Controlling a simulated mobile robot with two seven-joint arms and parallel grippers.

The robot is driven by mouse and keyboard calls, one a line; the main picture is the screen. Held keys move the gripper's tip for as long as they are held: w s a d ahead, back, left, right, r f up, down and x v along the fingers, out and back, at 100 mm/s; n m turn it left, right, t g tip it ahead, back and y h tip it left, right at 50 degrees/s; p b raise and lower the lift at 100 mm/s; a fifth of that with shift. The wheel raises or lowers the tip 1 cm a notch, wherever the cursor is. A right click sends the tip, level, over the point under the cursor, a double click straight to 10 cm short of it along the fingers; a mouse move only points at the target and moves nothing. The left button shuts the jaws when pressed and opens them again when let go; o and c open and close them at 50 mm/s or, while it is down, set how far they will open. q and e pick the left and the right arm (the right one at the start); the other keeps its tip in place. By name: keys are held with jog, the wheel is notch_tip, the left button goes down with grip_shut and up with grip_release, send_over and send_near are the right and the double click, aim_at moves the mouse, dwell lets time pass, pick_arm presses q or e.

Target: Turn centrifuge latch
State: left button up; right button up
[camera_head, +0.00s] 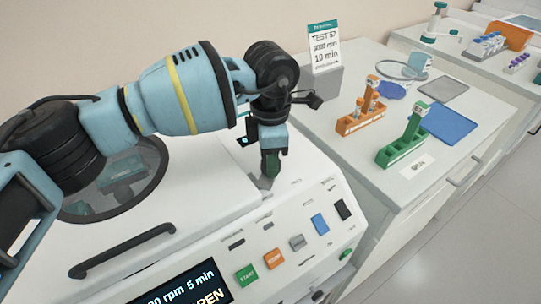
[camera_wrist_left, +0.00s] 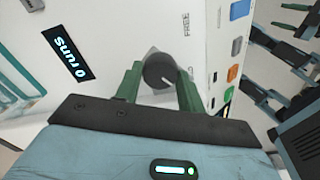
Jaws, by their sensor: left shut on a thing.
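The white centrifuge (camera_head: 190,175) fills the front left of the head view, its round-windowed lid lying down. The latch is a dark round knob (camera_wrist_left: 160,71) with a white pointer line on a grey base. In the head view only part of its grey base (camera_head: 264,183) shows below the fingers. My left gripper (camera_head: 270,162) points down at the latch. In the left wrist view its two green fingers (camera_wrist_left: 160,85) stand on either side of the knob, shut on it. The word FREE is printed on the panel beside it. Something dark with green parts at the wrist view's upper right may be my right gripper.
The front panel has a green START button (camera_head: 247,275), other coloured buttons and a lit display (camera_head: 180,290). A black lid handle (camera_head: 122,250) lies left. An orange rack (camera_head: 361,122) and a green rack (camera_head: 402,150) stand on the bench to the right, beside a sign (camera_head: 324,48).

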pick_arm(q)
jog(key=m, duration=0.3)
jog(key=shift+m+b, duration=0.35)
jog(key=shift+m, duration=0.05)
jog(key=shift+m+b, duration=0.4)
jog(key=shift+m, duration=1.5)
pick_arm(e)
jog(key=shift+s+f, duration=0.4)
jog(key=shift+f, duration=0.4)
pick_arm(q)
jog(key=o, duration=1)
jog(key=shift+r, duration=3.95)
pick_arm(e)
jog(key=shift+s+f, duration=0.15)
jog(key=shift+f, duration=0.05)
